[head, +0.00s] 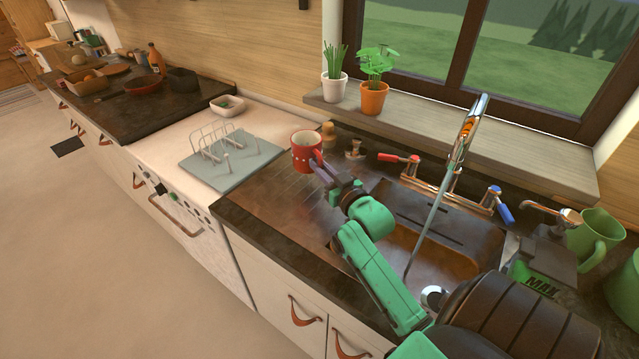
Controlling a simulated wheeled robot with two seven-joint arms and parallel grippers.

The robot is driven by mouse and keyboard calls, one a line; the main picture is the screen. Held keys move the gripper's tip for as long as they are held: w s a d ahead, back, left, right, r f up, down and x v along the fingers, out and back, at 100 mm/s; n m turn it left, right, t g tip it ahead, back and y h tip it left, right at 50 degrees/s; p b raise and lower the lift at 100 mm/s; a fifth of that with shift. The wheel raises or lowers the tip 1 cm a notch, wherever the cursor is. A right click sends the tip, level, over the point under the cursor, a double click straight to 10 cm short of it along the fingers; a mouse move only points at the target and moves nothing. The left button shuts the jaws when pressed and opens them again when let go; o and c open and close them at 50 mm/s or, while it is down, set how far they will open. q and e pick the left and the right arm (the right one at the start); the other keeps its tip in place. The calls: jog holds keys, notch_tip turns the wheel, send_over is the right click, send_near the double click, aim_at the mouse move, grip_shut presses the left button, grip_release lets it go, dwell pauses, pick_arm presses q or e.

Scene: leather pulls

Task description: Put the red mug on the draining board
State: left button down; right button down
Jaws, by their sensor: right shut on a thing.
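The red mug (304,152) is upright near the back of the counter, to the left of the sink. My right gripper (318,162) is shut on it from its near right side. I cannot tell whether the mug's base touches the surface below. The draining board could be the ribbed metal surface (268,203) left of the sink basin; a grey mat with a white wire rack (222,150) lies further left on the white worktop. My left gripper is not in view.
A tall tap (455,165) rises over the sink basin (425,250). Potted plants (373,97) line the sill behind. A small white dish (228,105) sits behind the rack.

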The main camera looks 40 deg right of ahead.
notch_tip(320, 180, down, 2)
jog(key=shift+s+d+f, duration=0.1)
jog(key=f, duration=0.3)
jog(key=shift+a, duration=0.2)
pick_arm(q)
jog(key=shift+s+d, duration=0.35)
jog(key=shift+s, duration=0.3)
pick_arm(e)
jog(key=shift+d+f, duration=0.1)
jog(key=shift+f, duration=0.2)
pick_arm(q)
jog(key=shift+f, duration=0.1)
pick_arm(e)
jog(key=shift+f, duration=0.1)
jog(key=c, duration=0.9)
grip_release()
jog(key=shift+o, duration=0.2)
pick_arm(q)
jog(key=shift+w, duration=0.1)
